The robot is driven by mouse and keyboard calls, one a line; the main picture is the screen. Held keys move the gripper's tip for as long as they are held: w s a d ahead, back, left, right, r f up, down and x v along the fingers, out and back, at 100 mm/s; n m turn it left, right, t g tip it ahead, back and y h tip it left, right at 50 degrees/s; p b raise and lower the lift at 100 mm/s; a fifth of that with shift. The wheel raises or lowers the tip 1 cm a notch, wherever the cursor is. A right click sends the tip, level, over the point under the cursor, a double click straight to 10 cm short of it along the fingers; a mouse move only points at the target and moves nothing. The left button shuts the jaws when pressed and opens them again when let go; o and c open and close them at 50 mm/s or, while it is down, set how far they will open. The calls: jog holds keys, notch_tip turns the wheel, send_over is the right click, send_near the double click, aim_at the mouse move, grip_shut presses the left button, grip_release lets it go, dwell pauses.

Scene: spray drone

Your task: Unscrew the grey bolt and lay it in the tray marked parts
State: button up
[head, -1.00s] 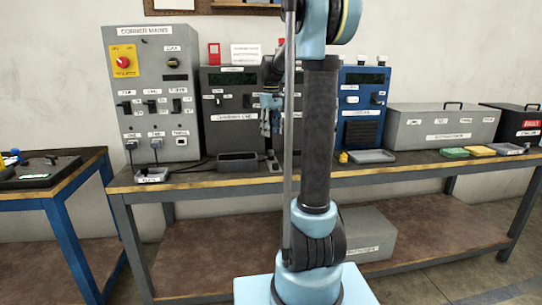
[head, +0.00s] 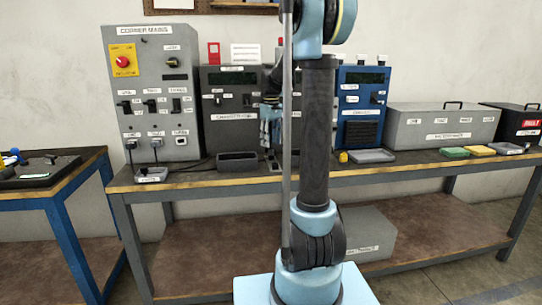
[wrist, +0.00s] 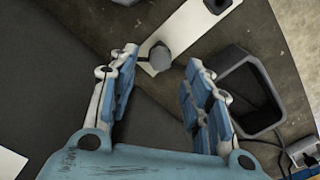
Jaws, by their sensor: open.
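My gripper (head: 271,143) is low over the bench, in front of the dark grey cabinet, partly beside my arm's column. In the wrist view my gripper (wrist: 162,60) is open, with blue-padded fingers spread. A grey bolt head (wrist: 159,55) shows between the fingertips, over a pale plate (wrist: 185,28). I cannot tell whether the fingers are level with it; no contact shows. The bolt cannot be made out in the head view. A small labelled tray (head: 151,175) sits at the bench's front left; its lettering is too small to read.
A dark open bin (head: 237,161) stands left of my gripper; it also shows close beside the right finger in the wrist view (wrist: 225,88). A grey tray (head: 371,156) lies to the right. Cables run near the grey panel (head: 155,95). A blue cabinet (head: 361,105) stands behind.

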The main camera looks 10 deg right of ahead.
aim_at(271, 150)
jog(key=shift+f, duration=2.05)
grip_shut()
jog(key=shift+r, duration=0.1)
jog(key=shift+r, duration=2.85)
